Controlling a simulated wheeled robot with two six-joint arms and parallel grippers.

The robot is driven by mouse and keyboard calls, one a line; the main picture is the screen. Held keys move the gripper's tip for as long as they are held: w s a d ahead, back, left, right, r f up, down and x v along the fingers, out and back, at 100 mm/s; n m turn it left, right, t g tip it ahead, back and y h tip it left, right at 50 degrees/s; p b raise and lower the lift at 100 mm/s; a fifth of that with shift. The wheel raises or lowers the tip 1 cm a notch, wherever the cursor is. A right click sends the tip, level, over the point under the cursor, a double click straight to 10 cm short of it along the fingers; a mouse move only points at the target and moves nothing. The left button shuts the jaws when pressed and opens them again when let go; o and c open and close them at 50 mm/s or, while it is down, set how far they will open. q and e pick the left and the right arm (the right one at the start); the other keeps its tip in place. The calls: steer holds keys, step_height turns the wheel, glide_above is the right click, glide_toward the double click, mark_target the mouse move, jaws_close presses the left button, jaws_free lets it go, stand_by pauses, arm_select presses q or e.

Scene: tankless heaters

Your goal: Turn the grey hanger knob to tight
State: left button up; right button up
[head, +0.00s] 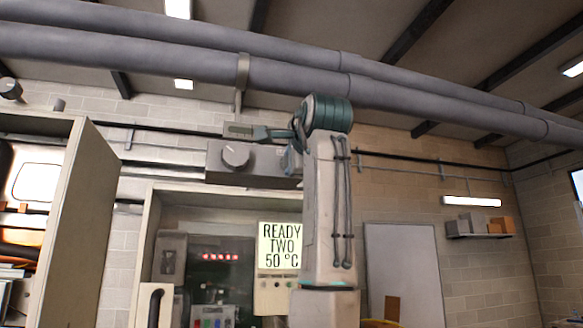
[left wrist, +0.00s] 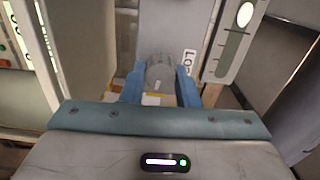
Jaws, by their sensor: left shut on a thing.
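In the left wrist view, a round grey knob (left wrist: 160,72) with a pale mark sits between the two blue fingers of my left gripper (left wrist: 160,88). The fingers are shut on its sides. A white label (left wrist: 189,62) beginning "LO" is partly visible beside the knob, turned sideways. In the head view, my left gripper (head: 291,160) is at the right end of a grey box (head: 265,163) under the pipes, and its wrist hides what it holds. A round grey dial (head: 236,155) with a light mark shows on that box, left of the gripper. My right gripper is not in view.
Large grey pipes (head: 190,65) run overhead with a hanger clamp (head: 242,72). Below the box is an open cabinet with a sign (head: 280,246) reading "READY TWO 50 °C". A cabinet door (head: 80,220) stands at the left. A shelf (head: 480,236) holds boxes at the right.

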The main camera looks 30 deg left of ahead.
arm_select(q)
steer(key=shift+m+b, duration=0.3)
steer(key=shift+m, duration=0.3)
steer(key=o, duration=1)
steer(key=b+v, duration=0.4)
steer(key=v, duration=0.6)
steer(key=shift+s+d, duration=0.25)
